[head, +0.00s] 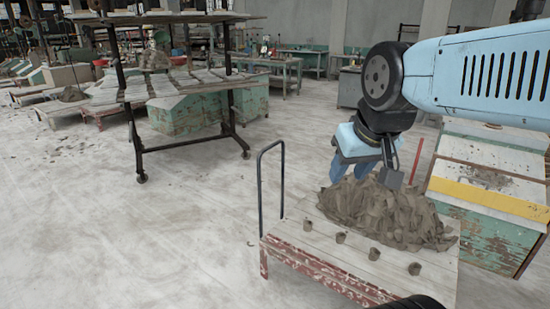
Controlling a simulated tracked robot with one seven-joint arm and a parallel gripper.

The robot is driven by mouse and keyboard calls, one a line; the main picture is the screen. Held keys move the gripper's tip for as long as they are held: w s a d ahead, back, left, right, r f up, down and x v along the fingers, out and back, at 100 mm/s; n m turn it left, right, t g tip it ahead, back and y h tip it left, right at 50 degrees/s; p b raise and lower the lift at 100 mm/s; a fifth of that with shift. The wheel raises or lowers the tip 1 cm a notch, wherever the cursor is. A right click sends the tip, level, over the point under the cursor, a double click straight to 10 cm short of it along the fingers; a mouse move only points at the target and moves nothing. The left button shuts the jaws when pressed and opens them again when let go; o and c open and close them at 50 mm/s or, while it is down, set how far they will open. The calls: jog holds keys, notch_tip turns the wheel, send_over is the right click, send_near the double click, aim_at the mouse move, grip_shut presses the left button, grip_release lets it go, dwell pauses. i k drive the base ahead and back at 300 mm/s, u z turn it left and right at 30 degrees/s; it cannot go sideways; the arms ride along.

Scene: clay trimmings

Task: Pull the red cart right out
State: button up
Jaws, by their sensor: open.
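The red cart (325,272) is a low flat cart with a worn red edge and a pale plank top, at the lower middle of the head view. A dark hoop handle (261,190) stands upright at its left end. A heap of grey-brown clay trimmings (385,212) lies on its top, with several small clay lumps in front. My gripper (353,170) has blue fingers and is open, pointing down at the far side of the cart beside the heap. The heap overlaps the fingertips, and I cannot tell whether they touch anything.
A green cabinet with a yellow stripe (490,197) stands close to the cart's right. A thin red post (417,160) rises behind the heap. A black-framed rack (185,144) stands at the back left. The pale floor left of the cart is open.

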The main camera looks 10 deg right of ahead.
aim_at(407, 228)
jog(key=u, duration=0.95)
jog(key=i, duration=2.3)
jog(key=z, duration=0.85)
jog(key=k, duration=0.85)
jog(key=z, duration=0.1)
jog(key=i, duration=0.9)
jog(key=u, duration=0.05)
